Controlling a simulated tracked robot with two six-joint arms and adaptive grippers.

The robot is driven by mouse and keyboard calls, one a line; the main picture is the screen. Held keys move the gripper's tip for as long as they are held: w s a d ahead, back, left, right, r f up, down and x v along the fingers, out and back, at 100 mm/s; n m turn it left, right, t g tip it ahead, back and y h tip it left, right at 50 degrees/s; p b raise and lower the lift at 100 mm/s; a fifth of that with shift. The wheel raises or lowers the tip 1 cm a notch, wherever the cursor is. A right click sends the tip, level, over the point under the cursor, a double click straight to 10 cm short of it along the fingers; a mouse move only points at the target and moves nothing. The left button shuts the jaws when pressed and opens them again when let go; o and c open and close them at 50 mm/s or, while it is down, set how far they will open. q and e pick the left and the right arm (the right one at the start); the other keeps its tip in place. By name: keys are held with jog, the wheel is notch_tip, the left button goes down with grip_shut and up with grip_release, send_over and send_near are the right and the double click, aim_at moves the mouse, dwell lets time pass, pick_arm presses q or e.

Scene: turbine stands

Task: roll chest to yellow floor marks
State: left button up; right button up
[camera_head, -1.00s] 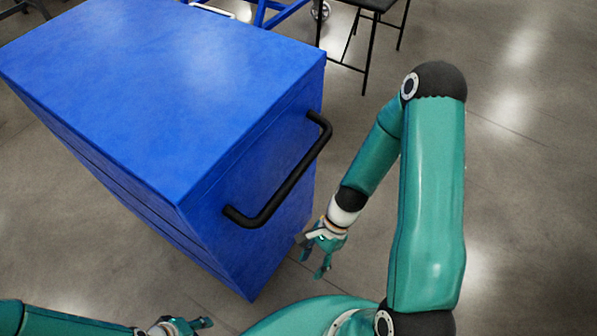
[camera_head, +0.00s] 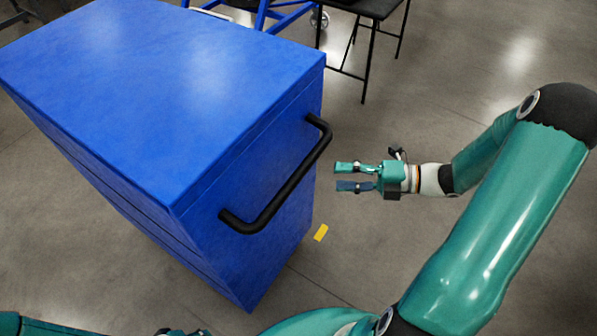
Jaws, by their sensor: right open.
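The blue chest (camera_head: 165,85) fills the left half of the head view. Its black bar handle (camera_head: 285,185) sticks out from the side facing right. A yellow floor mark (camera_head: 321,232) lies on the floor just right of the chest's lower part. My right gripper (camera_head: 338,177) is open and empty, to the right of the handle and apart from it, with its fingers pointing left toward the chest. My left arm shows only at the bottom left edge. A small part near the bottom edge may be the left gripper, but its fingers are cut off.
A black stool or small table (camera_head: 368,10) with thin legs stands behind the chest at the top. A blue frame with a caster (camera_head: 319,17) is beside it.

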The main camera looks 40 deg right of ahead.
aim_at(295, 176)
jog(key=p+x, duration=0.1)
jog(key=x, duration=1)
jog(key=shift+w+a+f, duration=0.2)
jog(key=shift+a, duration=0.1)
grip_shut()
